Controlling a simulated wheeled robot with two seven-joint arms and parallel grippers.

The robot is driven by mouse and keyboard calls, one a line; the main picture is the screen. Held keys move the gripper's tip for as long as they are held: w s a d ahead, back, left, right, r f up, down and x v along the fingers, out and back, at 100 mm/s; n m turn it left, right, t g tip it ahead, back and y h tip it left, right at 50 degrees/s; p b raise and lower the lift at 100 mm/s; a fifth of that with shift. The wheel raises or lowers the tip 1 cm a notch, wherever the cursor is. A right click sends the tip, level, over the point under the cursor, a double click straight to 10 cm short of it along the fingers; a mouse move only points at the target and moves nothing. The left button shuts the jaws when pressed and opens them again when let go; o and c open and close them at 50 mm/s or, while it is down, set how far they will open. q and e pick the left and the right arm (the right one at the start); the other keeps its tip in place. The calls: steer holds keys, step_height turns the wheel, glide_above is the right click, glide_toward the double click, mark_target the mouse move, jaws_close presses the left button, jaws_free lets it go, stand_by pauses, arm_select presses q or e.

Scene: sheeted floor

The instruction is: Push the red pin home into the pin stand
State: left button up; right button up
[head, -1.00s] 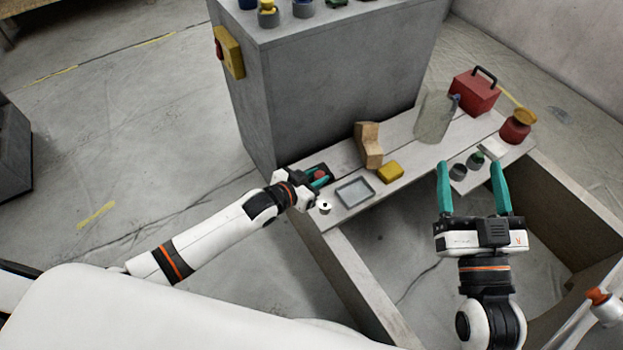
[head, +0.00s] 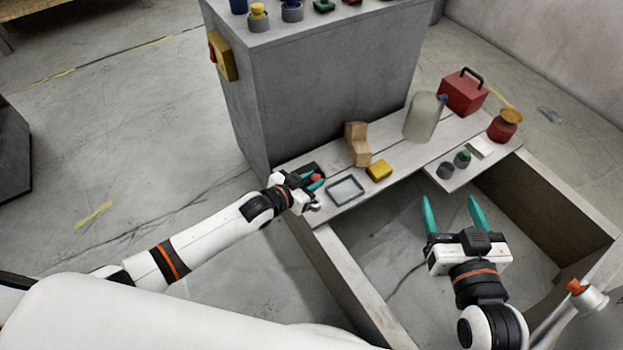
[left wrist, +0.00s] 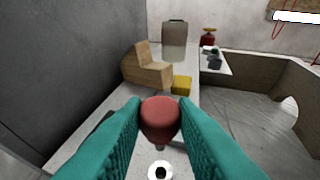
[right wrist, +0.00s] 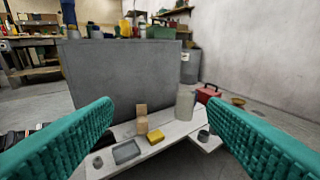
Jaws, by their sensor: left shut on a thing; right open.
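The red pin (head: 316,178) is between the teal fingers of my left gripper (head: 311,182), over the left end of the pale bench. In the left wrist view the shut fingers (left wrist: 160,125) grip the pin's rounded red head (left wrist: 159,115). A short grey shank shows under it. The pin stand (left wrist: 160,172), a white ring with a dark hole, lies just below the pin at the picture's bottom edge. The pin appears above and apart from the hole; the exact gap is unclear. My right gripper (head: 453,217) is open and empty, in front of the bench.
A grey tray (head: 345,191), yellow block (head: 379,170) and wooden block (head: 357,145) stand right of my left gripper. A clear cylinder (head: 425,117), red toolbox (head: 463,92) and red jar (head: 503,126) are further right. A large grey cabinet (head: 320,90) rises behind.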

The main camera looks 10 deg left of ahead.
arm_select(q)
steer(key=shift+f+b, duration=2.1)
steer(key=shift+f, duration=0.75)
arm_select(e)
steer(key=s+a+r+t+y, duration=0.1)
steer(key=s+r+t+y, duration=0.3)
steer(key=r+t, duration=0.6)
steer(key=shift+s+r+t, duration=0.15)
steer(key=shift+r+t, duration=0.15)
steer(key=shift+r, duration=1.35)
arm_select(q)
steer(key=shift+f, duration=0.25)
arm_select(e)
steer(key=shift+s, duration=0.1)
